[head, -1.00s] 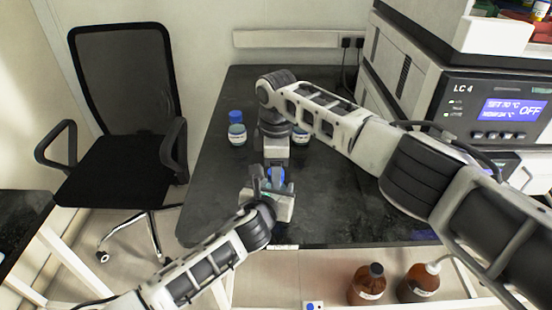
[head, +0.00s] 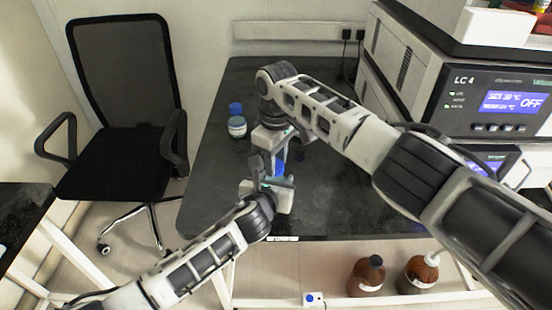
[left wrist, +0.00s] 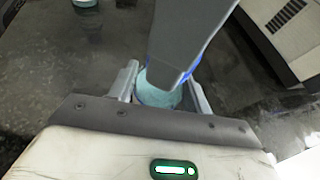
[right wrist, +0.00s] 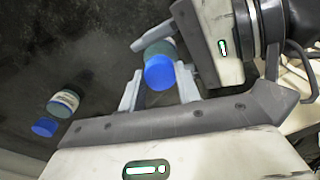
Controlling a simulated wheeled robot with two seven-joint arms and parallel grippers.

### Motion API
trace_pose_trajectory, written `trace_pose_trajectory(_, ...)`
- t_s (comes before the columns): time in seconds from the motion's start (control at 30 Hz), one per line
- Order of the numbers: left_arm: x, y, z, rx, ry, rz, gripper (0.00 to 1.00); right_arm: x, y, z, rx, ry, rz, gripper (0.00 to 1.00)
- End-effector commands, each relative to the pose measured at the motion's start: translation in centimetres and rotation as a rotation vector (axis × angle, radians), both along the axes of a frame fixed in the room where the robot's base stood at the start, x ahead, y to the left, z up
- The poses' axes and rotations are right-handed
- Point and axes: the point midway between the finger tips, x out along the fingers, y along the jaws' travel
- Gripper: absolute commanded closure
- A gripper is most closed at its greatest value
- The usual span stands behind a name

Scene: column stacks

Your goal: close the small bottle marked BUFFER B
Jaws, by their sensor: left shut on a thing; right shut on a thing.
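A small bottle with teal contents (left wrist: 158,92) is between the fingers of my left gripper (head: 276,180); its label cannot be read. My right gripper (head: 280,157) is shut on a blue cap (right wrist: 160,73), which lines up with that bottle's mouth end in the right wrist view. Whether cap and bottle touch, or how far the cap is turned, I cannot tell. The two grippers are close together above the front of the dark bench, and they hide most of the bottle in the head view.
The LC 4 instrument (head: 490,100) is at the right. Brown bottles (head: 367,275) stand below the bench.

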Motion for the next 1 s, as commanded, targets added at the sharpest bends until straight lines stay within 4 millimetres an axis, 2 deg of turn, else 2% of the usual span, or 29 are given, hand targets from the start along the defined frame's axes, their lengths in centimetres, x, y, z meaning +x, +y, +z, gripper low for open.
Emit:
trace_pose_trajectory(0.2,0.0,-0.1,0.1,0.003,-0.004,-0.004,1.0,0.0,0.1,0.0,0.001,0.001,0.003,0.95)
trace_pose_trajectory(0.23,0.0,-0.1,0.1,0.003,-0.004,-0.004,1.0,0.0,0.1,0.0,0.001,0.001,0.004,0.59)
trace_pose_trajectory(0.3,0.0,-0.1,0.1,0.002,-0.004,-0.004,1.0,0.0,0.1,0.0,0.001,0.001,0.004,0.46)
trace_pose_trajectory(0.57,0.0,-0.1,0.1,0.001,-0.002,-0.003,1.0,0.0,0.0,0.1,0.0,0.0,0.005,0.46)
trace_pose_trajectory(0.9,0.0,0.0,0.1,0.0,-0.002,-0.001,1.0,0.0,0.0,4.0,0.001,-0.002,0.004,0.46)
trace_pose_trajectory(1.0,0.0,0.0,0.1,0.0,-0.002,-0.001,1.0,0.0,0.0,4.5,0.0,0.0,0.004,0.46)
